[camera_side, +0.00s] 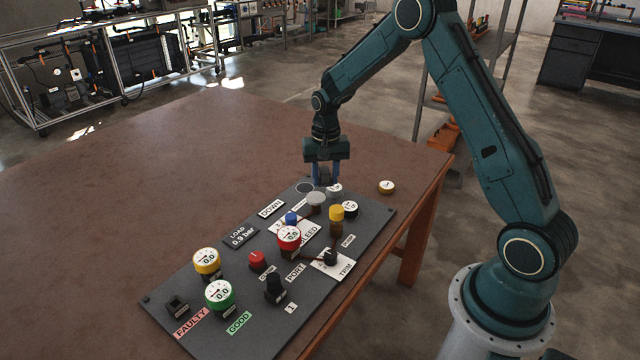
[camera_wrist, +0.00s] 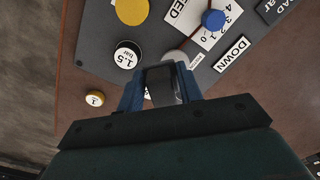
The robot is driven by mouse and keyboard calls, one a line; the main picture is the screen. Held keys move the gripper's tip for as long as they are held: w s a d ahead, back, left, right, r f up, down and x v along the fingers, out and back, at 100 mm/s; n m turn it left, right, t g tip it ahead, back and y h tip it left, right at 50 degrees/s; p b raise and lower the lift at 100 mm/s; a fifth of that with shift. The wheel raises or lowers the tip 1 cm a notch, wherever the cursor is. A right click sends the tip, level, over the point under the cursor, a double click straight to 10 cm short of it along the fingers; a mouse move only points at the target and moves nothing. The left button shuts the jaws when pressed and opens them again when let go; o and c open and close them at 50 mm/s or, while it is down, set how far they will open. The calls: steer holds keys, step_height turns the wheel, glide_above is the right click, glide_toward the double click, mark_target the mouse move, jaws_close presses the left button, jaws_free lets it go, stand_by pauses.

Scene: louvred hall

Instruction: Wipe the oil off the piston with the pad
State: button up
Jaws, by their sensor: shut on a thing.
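My gripper (camera_side: 325,179) points down over the far end of a dark grey panel (camera_side: 215,262). In the wrist view its blue fingers (camera_wrist: 161,80) are shut on a dark piece (camera_wrist: 162,86). I cannot tell whether this is the pad. A grey round-topped cylinder (camera_side: 316,198) stands on the panel just in front of the gripper, and its top partly shows beyond the fingers in the wrist view (camera_wrist: 176,57). It may be the piston, but I cannot tell. A pale round piece (camera_side: 335,188) sits close beside the fingers. No oil can be made out.
Close by stand a yellow-topped post (camera_side: 336,213), a black dial (camera_side: 350,208) and a blue knob (camera_side: 291,218). Red (camera_side: 289,237), yellow (camera_side: 206,260) and green (camera_side: 219,294) gauges stand nearer the front. A small yellow-rimmed dial (camera_side: 386,187) lies on the brown table (camera_side: 130,205), whose left side is clear.

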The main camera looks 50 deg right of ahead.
steer(key=shift+r, duration=0.95)
